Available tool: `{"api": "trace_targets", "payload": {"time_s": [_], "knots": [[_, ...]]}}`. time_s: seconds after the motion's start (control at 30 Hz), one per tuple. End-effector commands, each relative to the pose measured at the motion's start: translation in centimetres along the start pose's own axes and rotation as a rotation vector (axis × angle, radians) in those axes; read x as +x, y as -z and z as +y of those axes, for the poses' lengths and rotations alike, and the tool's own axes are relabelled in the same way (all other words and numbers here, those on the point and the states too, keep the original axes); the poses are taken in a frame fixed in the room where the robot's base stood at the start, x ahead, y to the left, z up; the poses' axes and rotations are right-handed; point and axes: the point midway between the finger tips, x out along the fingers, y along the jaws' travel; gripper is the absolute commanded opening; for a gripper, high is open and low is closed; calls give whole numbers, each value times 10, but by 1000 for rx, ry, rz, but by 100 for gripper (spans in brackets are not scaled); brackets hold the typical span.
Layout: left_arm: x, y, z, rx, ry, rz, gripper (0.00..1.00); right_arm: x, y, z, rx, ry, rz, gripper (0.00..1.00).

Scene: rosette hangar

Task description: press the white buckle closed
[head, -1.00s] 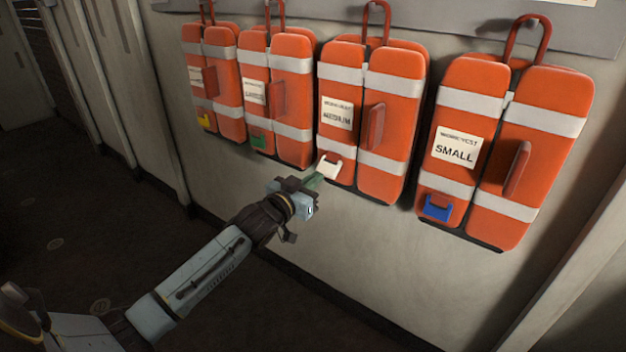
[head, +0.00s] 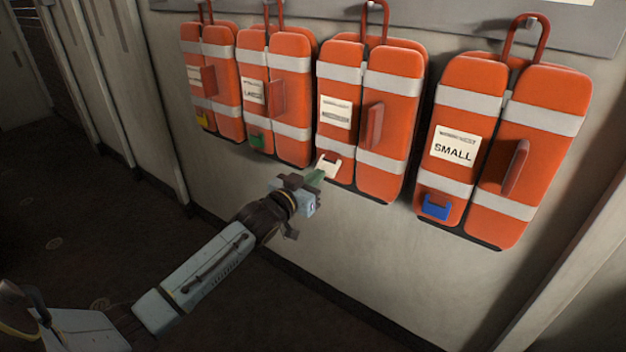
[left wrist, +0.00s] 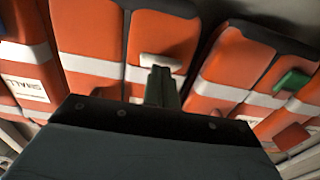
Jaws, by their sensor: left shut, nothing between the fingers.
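The white buckle (head: 328,167) sits low on the left half of the third orange life vest (head: 342,103) from the left in the head view. It also shows in the left wrist view (left wrist: 160,62), just beyond my fingertips. My left gripper (head: 315,177) is shut and empty, its greenish fingers pointing at the buckle's lower edge. In the left wrist view the fingertips appear at or very near the buckle; I cannot tell whether they touch. Part of the buckle's lower edge is hidden by the fingers. My right gripper is not in view.
Other orange vests hang alongside, with a yellow buckle (head: 202,121), a green buckle (head: 257,141) and a blue buckle (head: 436,207). Red hooks hold the vests on the pale wall (head: 330,240). The floor (head: 80,230) at left is clear.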

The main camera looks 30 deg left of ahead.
Motion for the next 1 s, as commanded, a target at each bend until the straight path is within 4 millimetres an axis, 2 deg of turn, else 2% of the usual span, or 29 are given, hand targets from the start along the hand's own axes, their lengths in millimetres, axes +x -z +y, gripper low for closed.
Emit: {"api": "trace_targets", "payload": {"time_s": [1.0], "knots": [[26,0,0,1,0,1,0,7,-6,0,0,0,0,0]]}}
